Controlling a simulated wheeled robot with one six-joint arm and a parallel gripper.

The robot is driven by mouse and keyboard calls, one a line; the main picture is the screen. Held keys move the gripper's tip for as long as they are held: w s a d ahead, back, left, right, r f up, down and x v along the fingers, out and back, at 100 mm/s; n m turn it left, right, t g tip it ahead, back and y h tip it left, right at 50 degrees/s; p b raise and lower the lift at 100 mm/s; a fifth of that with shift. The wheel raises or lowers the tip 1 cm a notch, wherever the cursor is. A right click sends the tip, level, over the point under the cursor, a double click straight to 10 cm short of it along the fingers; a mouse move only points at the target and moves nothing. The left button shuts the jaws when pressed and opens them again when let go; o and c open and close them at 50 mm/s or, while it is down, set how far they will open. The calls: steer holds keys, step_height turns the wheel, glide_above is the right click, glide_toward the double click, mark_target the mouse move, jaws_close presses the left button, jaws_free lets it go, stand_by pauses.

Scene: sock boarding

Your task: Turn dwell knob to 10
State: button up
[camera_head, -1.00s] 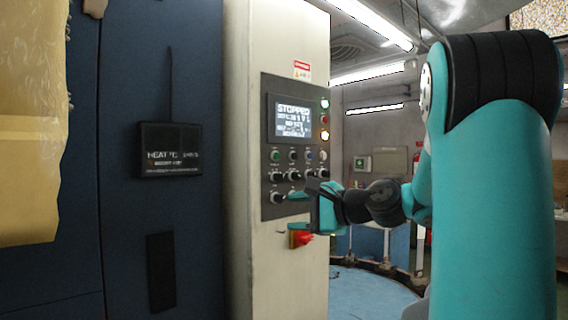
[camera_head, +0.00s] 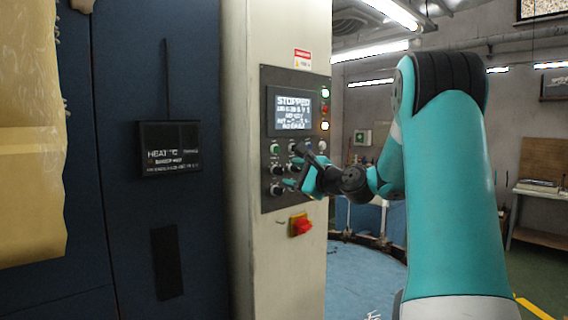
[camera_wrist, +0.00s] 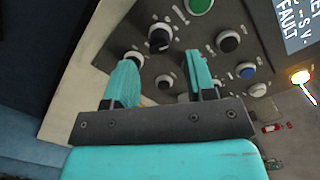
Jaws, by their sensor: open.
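The control panel (camera_head: 268,130) on the pale column carries several knobs and buttons. Dark knobs show at the panel's left side, an upper one (camera_head: 277,169) and a lower one (camera_head: 277,189). My gripper (camera_head: 293,168) is open in front of the knob rows and hides part of them. A larger black knob (camera_wrist: 160,39) and another knob (camera_wrist: 133,59) lie beyond. The labels are too small to read, so I cannot tell which is the dwell knob. Contact is unclear.
The panel's screen (camera_head: 291,109) reads STOPPED, with lamps beside it. A red switch (camera_head: 301,226) sticks out below the panel. A dark blue cabinet (camera_head: 200,235) with a small display (camera_head: 170,150) stands at left. Blue floor lies right of the column.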

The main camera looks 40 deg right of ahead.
mark_target(283, 171)
steer(key=shift+w+p, duration=0.6)
steer(key=shift+w, duration=1.4)
steer(key=c, duration=0.9)
